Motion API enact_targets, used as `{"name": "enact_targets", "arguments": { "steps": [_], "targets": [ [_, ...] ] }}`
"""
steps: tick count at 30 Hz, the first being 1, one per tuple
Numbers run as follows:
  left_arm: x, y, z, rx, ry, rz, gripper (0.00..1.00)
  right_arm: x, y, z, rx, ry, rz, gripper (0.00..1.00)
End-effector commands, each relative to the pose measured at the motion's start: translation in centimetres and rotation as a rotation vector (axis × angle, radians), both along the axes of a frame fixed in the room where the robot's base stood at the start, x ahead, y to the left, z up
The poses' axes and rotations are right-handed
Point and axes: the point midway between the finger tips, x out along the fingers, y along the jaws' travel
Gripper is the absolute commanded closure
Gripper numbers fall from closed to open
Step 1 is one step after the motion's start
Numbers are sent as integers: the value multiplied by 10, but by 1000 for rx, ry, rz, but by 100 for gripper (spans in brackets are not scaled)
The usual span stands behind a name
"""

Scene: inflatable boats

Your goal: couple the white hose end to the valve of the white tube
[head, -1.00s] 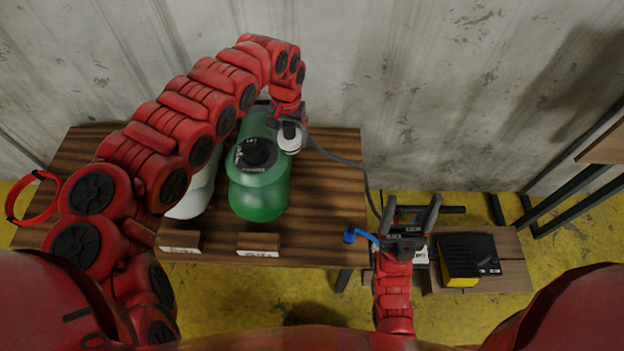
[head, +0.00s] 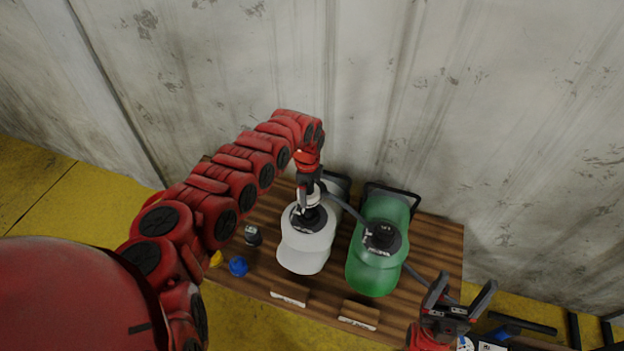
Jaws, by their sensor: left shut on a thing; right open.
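The white tube (head: 303,257) lies on the wooden table, with a black valve (head: 309,217) on top near its far end. My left gripper (head: 308,188) is shut on the white hose end (head: 308,201) and holds it directly over that valve. The hose end and valve overlap in the picture, so I cannot tell whether they touch. The grey hose (head: 345,207) runs from the hose end to the right, past the green tube. My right gripper (head: 457,297) is open and empty at the table's right front.
The green tube (head: 371,272) with its own black valve (head: 381,237) lies right of the white tube. A blue cap (head: 238,266) and a small black item (head: 252,235) are at left. Labelled wooden blocks (head: 290,291) (head: 359,313) stand at the front edge. A corrugated wall is behind.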

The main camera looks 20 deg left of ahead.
Motion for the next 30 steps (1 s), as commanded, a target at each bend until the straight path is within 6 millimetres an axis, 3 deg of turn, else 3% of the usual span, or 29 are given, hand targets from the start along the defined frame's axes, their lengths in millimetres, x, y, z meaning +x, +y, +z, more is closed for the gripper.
{"name": "enact_targets", "arguments": {
  "steps": [5,18,30],
  "targets": [
    [-1,1,-9,0,0,-33,76,0,0,-3,0,0,0,24],
    [-2,0,-50,-1,1,-30,76,0,0,-36,0,0,0,24],
    [-1,1,-52,0,0,-29,76,0,0,-37,0,0,0,24]
  ]
}}
